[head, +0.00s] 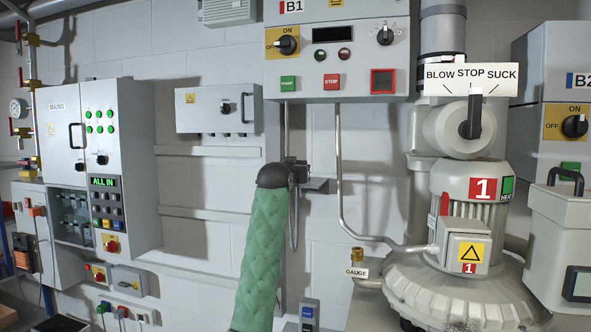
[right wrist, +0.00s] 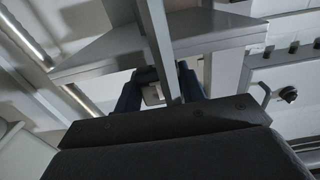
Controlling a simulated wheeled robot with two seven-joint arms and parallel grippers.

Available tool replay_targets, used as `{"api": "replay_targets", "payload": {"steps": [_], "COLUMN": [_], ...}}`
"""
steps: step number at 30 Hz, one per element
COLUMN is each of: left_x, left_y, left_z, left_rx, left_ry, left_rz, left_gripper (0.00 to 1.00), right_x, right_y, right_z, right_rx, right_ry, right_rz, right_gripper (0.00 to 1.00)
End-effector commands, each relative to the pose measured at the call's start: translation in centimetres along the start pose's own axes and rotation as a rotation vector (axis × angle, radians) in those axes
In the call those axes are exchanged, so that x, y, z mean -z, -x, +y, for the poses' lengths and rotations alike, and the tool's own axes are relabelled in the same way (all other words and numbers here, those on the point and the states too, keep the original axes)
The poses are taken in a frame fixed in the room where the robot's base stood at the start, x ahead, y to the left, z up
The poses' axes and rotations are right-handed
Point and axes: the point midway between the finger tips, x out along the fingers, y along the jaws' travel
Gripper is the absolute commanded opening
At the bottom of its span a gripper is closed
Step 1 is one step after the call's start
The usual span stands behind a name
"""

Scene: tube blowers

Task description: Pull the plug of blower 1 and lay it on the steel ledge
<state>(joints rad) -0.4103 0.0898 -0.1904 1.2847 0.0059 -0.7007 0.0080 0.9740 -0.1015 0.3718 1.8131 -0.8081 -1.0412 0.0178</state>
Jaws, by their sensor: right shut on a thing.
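Blower 1 (head: 470,215), a grey machine with a red "1" label, stands on the right in the head view. My right gripper (head: 296,165) is at the wall left of it, mostly hidden behind my wrist. In the right wrist view the dark fingers (right wrist: 160,88) are shut on a small pale block (right wrist: 153,94), which looks like the plug; a grey post partly covers it. The steel ledge (head: 317,186) is a small grey shelf right beside the gripper; a grey shelf (right wrist: 100,58) also shows in the right wrist view. My left gripper is out of view.
The B1 control box (head: 336,50) hangs above the gripper. A grey box with a knob (head: 218,108) is on the wall to the left. A grey pipe (head: 341,170) runs down to the blower on the right. A thin cord (head: 294,235) hangs below the gripper.

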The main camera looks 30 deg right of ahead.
Motion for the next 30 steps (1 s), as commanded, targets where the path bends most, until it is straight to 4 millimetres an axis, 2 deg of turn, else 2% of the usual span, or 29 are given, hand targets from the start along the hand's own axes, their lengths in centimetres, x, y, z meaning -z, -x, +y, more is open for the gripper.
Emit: {"api": "replay_targets", "payload": {"steps": [13,29,30], "left_x": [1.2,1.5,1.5], "left_y": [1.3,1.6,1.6], "left_z": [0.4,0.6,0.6], "left_rx": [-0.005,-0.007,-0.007], "left_ry": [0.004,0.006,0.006], "left_rz": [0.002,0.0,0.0], "left_gripper": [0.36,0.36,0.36], "right_x": [-1.9,-2.3,-2.3], "right_y": [-1.8,-2.3,-2.3], "right_z": [0.0,0.0,0.0], "right_rx": [0.0,0.001,0.001], "right_ry": [0.0,0.0,0.0], "right_rz": [0.0,0.001,0.001], "right_gripper": [0.07,0.07,0.47]}}
